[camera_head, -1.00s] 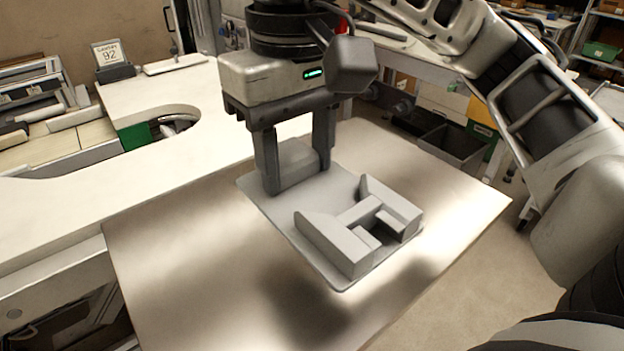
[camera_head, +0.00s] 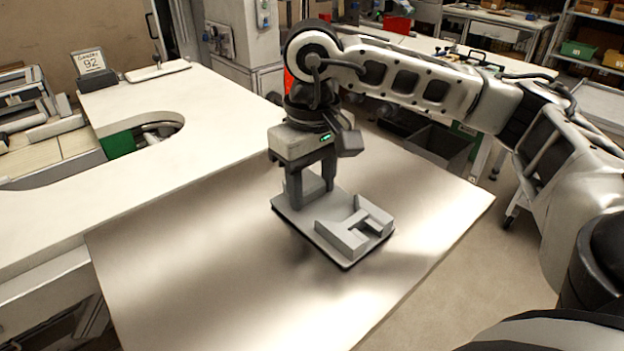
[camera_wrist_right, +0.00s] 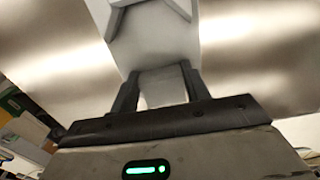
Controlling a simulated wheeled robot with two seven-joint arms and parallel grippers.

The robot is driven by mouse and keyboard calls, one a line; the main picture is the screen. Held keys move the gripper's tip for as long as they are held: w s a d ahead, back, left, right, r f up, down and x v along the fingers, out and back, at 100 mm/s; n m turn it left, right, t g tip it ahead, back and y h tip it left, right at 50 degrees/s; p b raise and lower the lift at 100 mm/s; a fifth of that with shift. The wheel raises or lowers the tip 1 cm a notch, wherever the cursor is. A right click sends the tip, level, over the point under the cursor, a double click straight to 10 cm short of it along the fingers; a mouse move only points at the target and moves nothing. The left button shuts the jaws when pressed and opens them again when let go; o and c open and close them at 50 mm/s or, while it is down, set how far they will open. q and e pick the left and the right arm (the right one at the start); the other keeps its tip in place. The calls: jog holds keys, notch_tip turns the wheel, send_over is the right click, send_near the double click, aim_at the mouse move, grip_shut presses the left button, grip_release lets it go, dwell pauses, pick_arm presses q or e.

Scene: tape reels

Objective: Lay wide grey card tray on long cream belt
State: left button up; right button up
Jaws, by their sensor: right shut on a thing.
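The wide grey card tray (camera_head: 299,212) is a flat plate with raised blocks and a slot at its near right end. My right gripper (camera_head: 312,188) is shut on the upright grey block at the tray's far left end. In the right wrist view the two fingers (camera_wrist_right: 158,92) stand either side of that block, and the tray plate (camera_wrist_right: 155,45) stretches away from them. The tray is roughly level, low over the metal sheet; I cannot tell whether it touches. A cream surface (camera_head: 68,145) shows at far left; I cannot tell whether it is the long cream belt. My left gripper is out of view.
The shiny metal sheet (camera_head: 190,285) is bare around the tray. A white counter (camera_head: 215,95) with a curved cut-out borders it on the left. A sign reading 92 (camera_head: 90,62) stands on the counter. A dark bin (camera_head: 440,145) sits beyond the sheet.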

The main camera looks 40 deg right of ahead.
jog(key=shift+f, duration=0.1)
jog(key=shift+f+b, duration=0.15)
jog(key=shift+b, duration=0.15)
jog(key=o, duration=1.1)
